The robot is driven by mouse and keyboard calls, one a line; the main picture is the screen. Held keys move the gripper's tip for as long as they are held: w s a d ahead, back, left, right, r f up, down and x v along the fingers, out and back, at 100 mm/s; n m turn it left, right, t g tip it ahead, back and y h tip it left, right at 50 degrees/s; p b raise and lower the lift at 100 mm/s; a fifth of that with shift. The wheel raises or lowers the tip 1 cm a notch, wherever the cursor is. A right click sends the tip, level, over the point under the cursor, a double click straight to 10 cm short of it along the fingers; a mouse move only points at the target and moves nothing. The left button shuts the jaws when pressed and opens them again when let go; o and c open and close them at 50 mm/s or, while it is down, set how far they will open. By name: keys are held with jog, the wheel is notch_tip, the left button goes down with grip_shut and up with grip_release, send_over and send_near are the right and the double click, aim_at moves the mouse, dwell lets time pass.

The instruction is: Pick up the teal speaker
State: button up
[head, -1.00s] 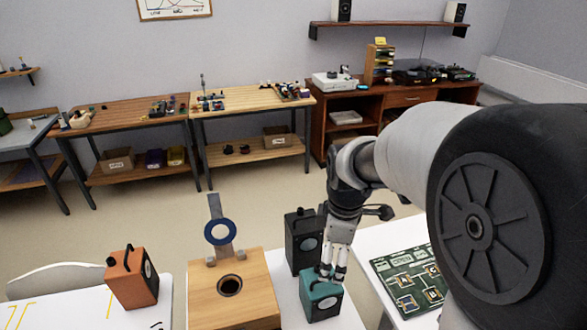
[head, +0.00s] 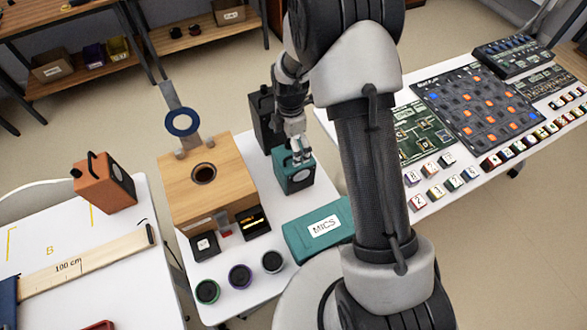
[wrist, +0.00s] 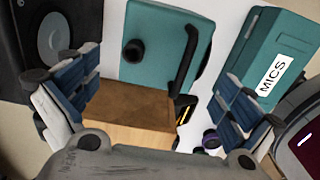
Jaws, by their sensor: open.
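The teal speaker (head: 296,175) stands on the white table, to the right of a wooden box, with a round pale cone on its front. In the wrist view the teal speaker (wrist: 150,45) shows from above with its black handle and a black knob. My gripper (head: 300,155) is right above the speaker, pointing down. In the wrist view the fingers of my gripper (wrist: 158,100) are spread wide, with the speaker beyond and between them. I cannot tell whether either finger touches it.
A black speaker (head: 264,120) stands close behind the teal one. The wooden box (head: 175,185) with a hole is at left. A teal MICS case (head: 305,245) lies in front. An orange speaker (head: 105,185) stands on the left table. Circuit boards (head: 475,105) cover the right table.

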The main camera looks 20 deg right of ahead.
aim_at(292, 180)
jog(key=f, duration=0.2)
jog(key=f+b, duration=0.1)
jog(key=f, duration=0.3)
jog(key=shift+d+f+b, duration=0.35)
jog(key=shift+d, duration=0.05)
jog(key=shift+c, duration=0.4)
jog(key=shift+r, duration=0.1)
jog(key=c, duration=1.7)
